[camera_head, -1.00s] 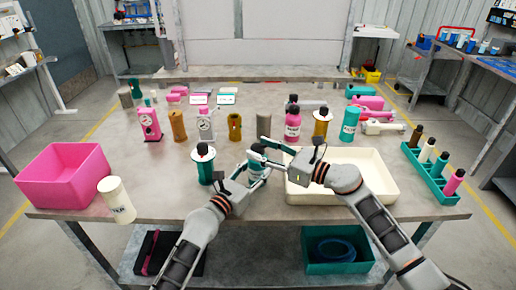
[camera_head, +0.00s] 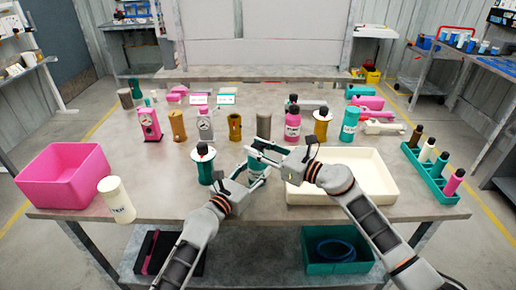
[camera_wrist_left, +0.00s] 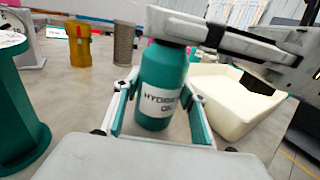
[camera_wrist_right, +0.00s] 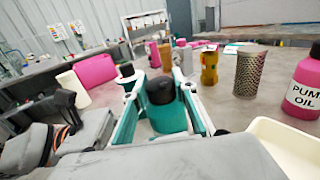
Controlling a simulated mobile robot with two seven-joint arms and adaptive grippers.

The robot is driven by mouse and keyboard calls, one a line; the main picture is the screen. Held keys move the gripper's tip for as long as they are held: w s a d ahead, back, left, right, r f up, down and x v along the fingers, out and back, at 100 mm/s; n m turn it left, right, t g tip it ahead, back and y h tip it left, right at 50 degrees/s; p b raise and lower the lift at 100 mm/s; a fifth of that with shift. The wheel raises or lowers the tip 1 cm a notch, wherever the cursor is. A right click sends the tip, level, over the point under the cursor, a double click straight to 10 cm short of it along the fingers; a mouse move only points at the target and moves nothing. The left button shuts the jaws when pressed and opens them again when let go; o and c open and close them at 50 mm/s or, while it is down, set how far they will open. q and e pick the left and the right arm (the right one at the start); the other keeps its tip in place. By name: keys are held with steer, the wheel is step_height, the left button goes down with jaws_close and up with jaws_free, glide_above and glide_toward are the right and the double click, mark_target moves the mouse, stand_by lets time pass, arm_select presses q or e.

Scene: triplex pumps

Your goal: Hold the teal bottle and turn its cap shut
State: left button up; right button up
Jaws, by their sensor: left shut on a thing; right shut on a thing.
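The teal bottle (camera_wrist_left: 160,85) stands upright in the left wrist view, its white label partly reading as oil. My left gripper (camera_head: 258,180) is shut around its body, with a finger on each side in the left wrist view (camera_wrist_left: 163,118). The black cap (camera_wrist_right: 160,88) is on top of the bottle, seen from above in the right wrist view. My right gripper (camera_head: 262,153) is shut on the cap, above the left one, its fingers (camera_wrist_right: 160,98) either side of it. The fingers hide much of bottle and cap in the head view. I cannot tell how tight the cap is.
A cream tray (camera_head: 382,193) lies right of the bottle, beneath my right arm. A teal spool-shaped part (camera_head: 204,166) stands close on the left. A pink bin (camera_head: 62,180) and a white canister (camera_head: 116,200) are farther left. Several bottles and pump parts stand behind.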

steer(key=shift+s+f+m+t+h, duration=0.1)
steer(key=shift+f+m+t+h, duration=0.15)
steer(key=shift+m+t+h, duration=0.7)
steer(key=shift+a+t+h, duration=0.1)
steer(key=shift+t+h, duration=0.15)
steer(key=shift+t, duration=0.1)
steer(key=shift+a+r+m+t+h, duration=0.25)
steer(key=shift+m+t+h, duration=0.15)
steer(key=shift+m, duration=0.25)
steer(key=shift+d+t+h, duration=0.15)
steer(key=shift+t+h, duration=0.15)
steer(key=shift+h, duration=0.1)
steer(key=shift+d+m, duration=0.1)
steer(key=shift+m, duration=0.2)
steer(key=o, duration=1.1)
steer(key=shift+d, duration=0.1)
